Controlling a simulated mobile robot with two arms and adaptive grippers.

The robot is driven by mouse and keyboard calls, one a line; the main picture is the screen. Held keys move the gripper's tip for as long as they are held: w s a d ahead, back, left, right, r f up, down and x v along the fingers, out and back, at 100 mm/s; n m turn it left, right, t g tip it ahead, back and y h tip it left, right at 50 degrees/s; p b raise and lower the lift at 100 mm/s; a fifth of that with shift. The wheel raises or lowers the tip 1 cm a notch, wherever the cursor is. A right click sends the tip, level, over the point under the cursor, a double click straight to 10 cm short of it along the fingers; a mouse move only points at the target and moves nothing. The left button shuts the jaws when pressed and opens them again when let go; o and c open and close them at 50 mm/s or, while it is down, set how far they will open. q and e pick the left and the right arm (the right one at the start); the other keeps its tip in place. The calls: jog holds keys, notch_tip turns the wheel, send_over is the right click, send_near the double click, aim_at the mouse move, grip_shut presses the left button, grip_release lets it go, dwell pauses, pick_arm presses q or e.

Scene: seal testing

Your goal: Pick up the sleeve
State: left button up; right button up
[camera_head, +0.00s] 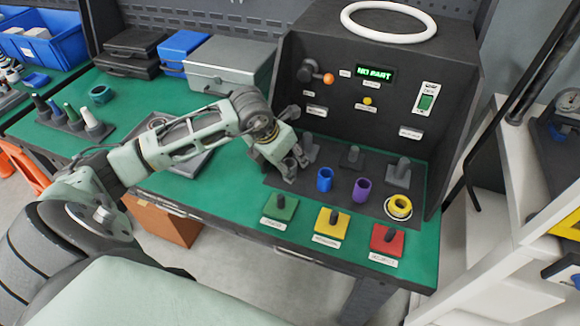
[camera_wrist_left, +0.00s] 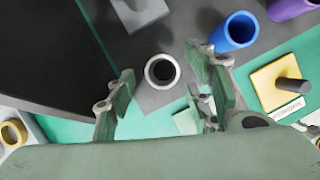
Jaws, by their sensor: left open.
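A grey sleeve (camera_wrist_left: 151,84) stands upright with its round open top facing my left wrist camera. My left gripper (camera_wrist_left: 163,75) is open, with its fingers on either side of the sleeve in that view; I cannot tell how far above it they are. In the head view the left gripper (camera_head: 291,167) is low over the dark mat, left of a blue sleeve (camera_head: 325,180), and largely hides the grey one. My right gripper is not in view.
Grey posts (camera_head: 402,172) stand behind the sleeves, before the black test box (camera_head: 380,100), whose display reads "NO PART". Green (camera_head: 279,207), yellow (camera_head: 331,222) and red (camera_head: 388,238) post bases line the front edge. A grey case (camera_head: 231,63) stands behind the arm.

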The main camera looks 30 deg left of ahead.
aim_at(288, 166)
pick_arm(q)
jog(key=shift+x, duration=1.5)
jog(key=shift+c, duration=0.5)
jog(key=shift+r, duration=0.1)
grip_shut()
